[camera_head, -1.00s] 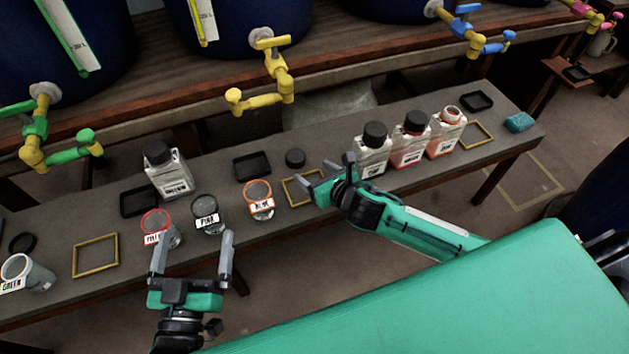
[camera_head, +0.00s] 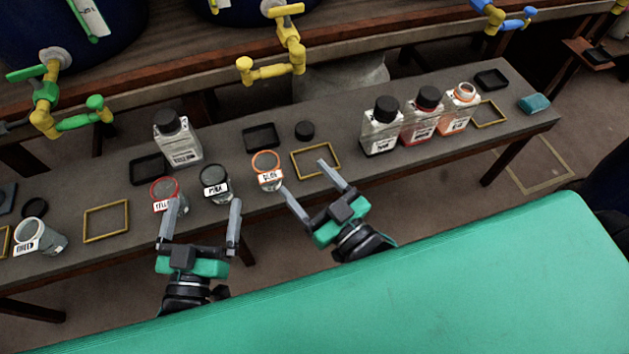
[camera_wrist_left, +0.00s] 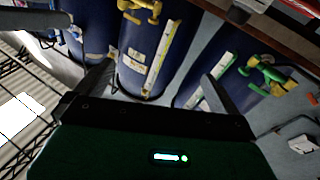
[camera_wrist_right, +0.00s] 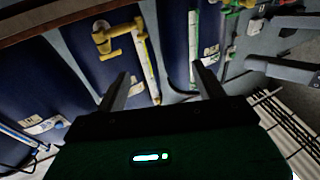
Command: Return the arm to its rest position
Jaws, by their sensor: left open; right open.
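My left gripper (camera_head: 202,226) is open and empty in the head view. Its fingers point up the picture, in front of the bench and just below the red-rimmed cup. My right gripper (camera_head: 305,178) is open and empty, in front of the bench's near edge, with its fingers below the middle yellow frame. In the left wrist view the open fingers (camera_wrist_left: 155,88) have only the distant blue vats and taps beyond them. In the right wrist view the fingers (camera_wrist_right: 165,88) are also apart with nothing between them. The left gripper's fingers also show at the right of that view.
The bench (camera_head: 335,123) holds a red-rimmed cup (camera_head: 166,193), a dark-rimmed cup (camera_head: 215,184), an orange-rimmed cup (camera_head: 268,170), a tilted cup (camera_head: 42,237), a clear bottle (camera_head: 178,140) and three bottles at the right. A yellow frame (camera_head: 315,160) and a teal sponge (camera_head: 535,103) lie there.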

